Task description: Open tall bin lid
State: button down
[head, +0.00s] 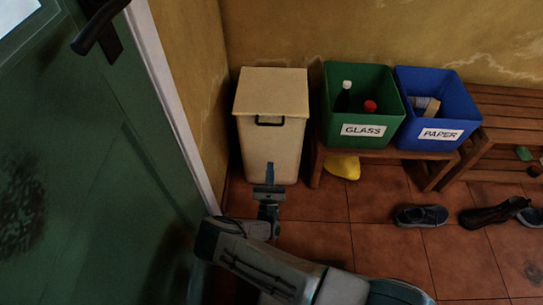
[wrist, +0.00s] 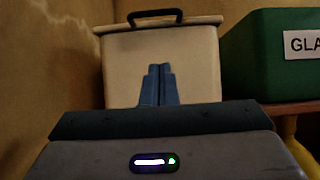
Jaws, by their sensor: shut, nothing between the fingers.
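A tall cream bin (head: 271,150) stands on the floor in the corner by the wall. Its lid (head: 272,92) lies flat on top, closed. A black handle (head: 270,122) sits at the lid's front edge; it also shows in the wrist view (wrist: 155,17). My gripper (head: 270,168) is in front of the bin, below the handle and apart from it. Its blue fingers are together and hold nothing. In the wrist view the fingers (wrist: 158,85) point toward the bin's front face (wrist: 115,70). Whether the fingertips touch the bin I cannot tell.
A green GLASS box (head: 340,128) and a blue PAPER box (head: 408,133) stand on a wooden bench (head: 335,156) right of the bin. A green door (head: 110,150) is at the left. A yellow item (head: 343,167) and shoes (head: 421,215) lie on the tiled floor.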

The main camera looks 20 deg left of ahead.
jog(key=s+r+b+x, duration=0.1)
jog(key=r+b+x, duration=0.1)
jog(key=x, duration=0.9)
jog(key=shift+d+r, duration=0.2)
jog(key=shift+r, duration=0.2)
